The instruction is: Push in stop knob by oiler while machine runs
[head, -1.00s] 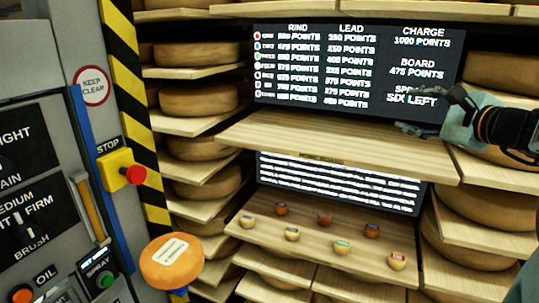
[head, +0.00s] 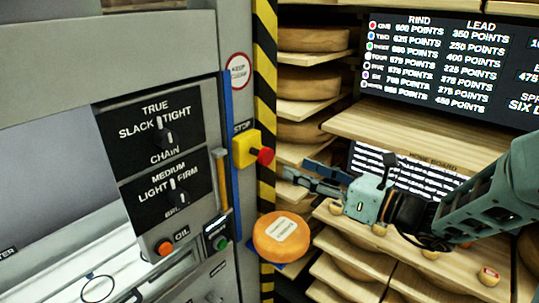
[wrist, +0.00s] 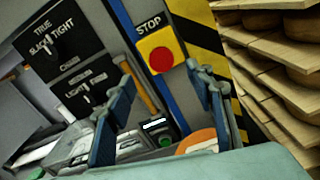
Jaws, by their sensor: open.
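The red stop knob (head: 265,156) sticks out of a yellow box (head: 246,149) under the label STOP on the machine's right edge. It also shows in the wrist view (wrist: 161,60), between and just beyond my fingertips. My gripper (head: 298,172) is open and empty, pointing left towards the knob, to its right and apart from it. An orange-red button (head: 165,247) labelled OIL sits lower on the machine, with a green button (head: 220,243) beside it.
A black-and-yellow striped post (head: 265,60) stands beside the stop box. An orange cheese wheel (head: 281,238) sits below the knob. The dial panel (head: 155,125) is to the left. Wooden shelves (head: 365,125) with cheeses and a score board (head: 440,60) fill the right.

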